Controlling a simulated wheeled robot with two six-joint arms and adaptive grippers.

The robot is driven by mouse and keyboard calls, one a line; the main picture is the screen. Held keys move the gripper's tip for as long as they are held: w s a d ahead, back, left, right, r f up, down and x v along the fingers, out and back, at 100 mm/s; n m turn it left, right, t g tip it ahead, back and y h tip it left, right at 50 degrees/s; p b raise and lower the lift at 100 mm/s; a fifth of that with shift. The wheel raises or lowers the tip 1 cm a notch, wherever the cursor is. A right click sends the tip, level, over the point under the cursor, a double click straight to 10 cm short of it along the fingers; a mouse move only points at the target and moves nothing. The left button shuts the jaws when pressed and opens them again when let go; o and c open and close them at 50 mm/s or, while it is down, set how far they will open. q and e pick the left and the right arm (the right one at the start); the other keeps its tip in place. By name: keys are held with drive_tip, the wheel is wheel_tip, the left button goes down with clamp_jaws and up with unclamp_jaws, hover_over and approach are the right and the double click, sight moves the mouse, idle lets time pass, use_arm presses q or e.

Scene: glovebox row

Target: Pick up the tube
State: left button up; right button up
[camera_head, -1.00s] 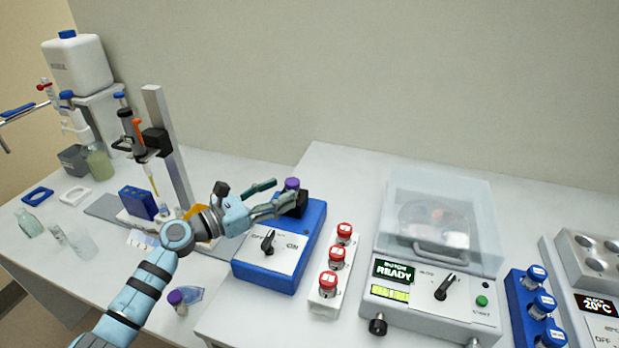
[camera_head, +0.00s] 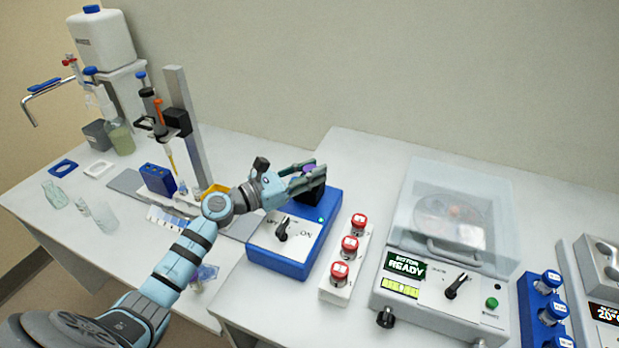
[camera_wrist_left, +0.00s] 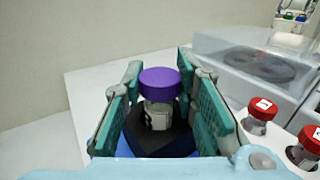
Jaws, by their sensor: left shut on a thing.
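The tube with a purple cap shows in the left wrist view (camera_wrist_left: 158,95), upright in the black holder (camera_wrist_left: 160,138) of the blue mixer. In the head view its purple cap (camera_head: 309,168) is partly hidden by my left gripper (camera_head: 305,178). The gripper's teal fingers stand on both sides of the tube and are shut on it. The tube's lower end is hidden in the black holder. The blue mixer (camera_head: 284,262) has a dial marked ON on its front. My right gripper is not in view.
A white rack with several red-capped vials (camera_head: 349,246) stands just right of the mixer. A centrifuge with a clear lid (camera_head: 458,205) is beyond it. A pipette stand (camera_head: 186,130) is to the left. A blue rack of capped tubes (camera_head: 530,300) stands at the right.

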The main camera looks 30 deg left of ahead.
use_arm(q)
wheel_tip(320, 180, up, 20)
drive_tip(key=p, duration=0.6)
